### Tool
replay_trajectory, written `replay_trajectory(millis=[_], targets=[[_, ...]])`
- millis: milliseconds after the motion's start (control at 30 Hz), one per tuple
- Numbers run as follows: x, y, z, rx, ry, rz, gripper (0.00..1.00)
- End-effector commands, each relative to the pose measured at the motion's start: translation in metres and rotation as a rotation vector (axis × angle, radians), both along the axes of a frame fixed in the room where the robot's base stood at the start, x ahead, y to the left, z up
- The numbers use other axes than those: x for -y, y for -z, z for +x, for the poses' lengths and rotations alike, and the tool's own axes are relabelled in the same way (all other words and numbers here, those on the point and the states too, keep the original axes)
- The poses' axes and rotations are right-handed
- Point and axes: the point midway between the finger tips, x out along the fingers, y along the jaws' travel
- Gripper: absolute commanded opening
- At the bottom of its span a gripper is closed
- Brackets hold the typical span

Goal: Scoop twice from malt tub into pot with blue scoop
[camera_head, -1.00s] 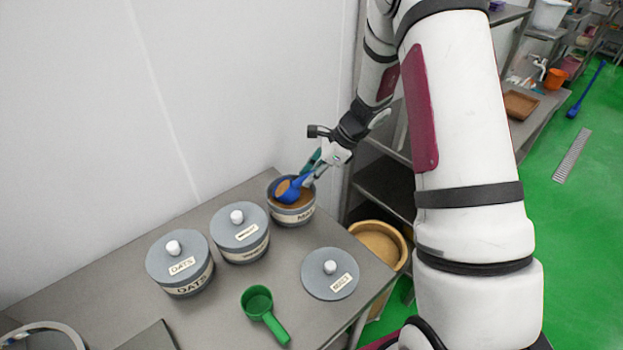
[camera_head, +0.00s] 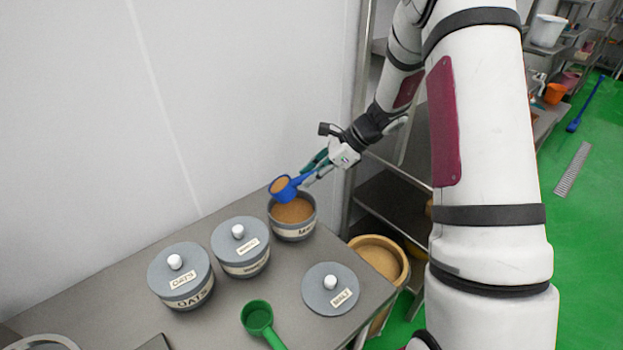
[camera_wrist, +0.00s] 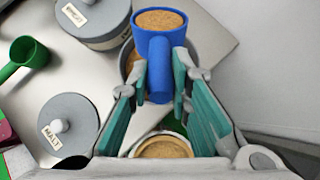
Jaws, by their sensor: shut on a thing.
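The blue scoop (camera_head: 287,187) is held by its handle in my gripper (camera_head: 318,170). It is filled with brown powder and sits above the open malt tub (camera_head: 292,229), apart from the powder in it. In the wrist view the blue scoop (camera_wrist: 159,45) is level and full, its handle between the teal finger pads of my gripper (camera_wrist: 160,85). The tub is partly hidden behind the scoop there. The malt lid (camera_head: 330,290) lies on the table in front of the tub. I cannot make out a pot for certain; a round metal rim (camera_head: 42,343) shows at the bottom left corner.
Two lidded tubs, oats (camera_head: 181,276) and another (camera_head: 240,246), stand left of the malt tub. A green scoop (camera_head: 258,318) lies near the front of the steel table (camera_head: 110,290). A tan bin (camera_head: 381,258) stands beyond its right end. A wall (camera_head: 200,90) rises behind.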

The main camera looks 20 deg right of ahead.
Motion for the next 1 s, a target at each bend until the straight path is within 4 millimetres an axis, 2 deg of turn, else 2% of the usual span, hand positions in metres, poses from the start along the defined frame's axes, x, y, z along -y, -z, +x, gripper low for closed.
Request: replay_trajectory(millis=[600,1000], targets=[[0.0,-0.035,0.001,0.216,0.001,0.467,0.0],[-0.001,-0.039,0.0,0.228,-0.001,0.489,0.0]])
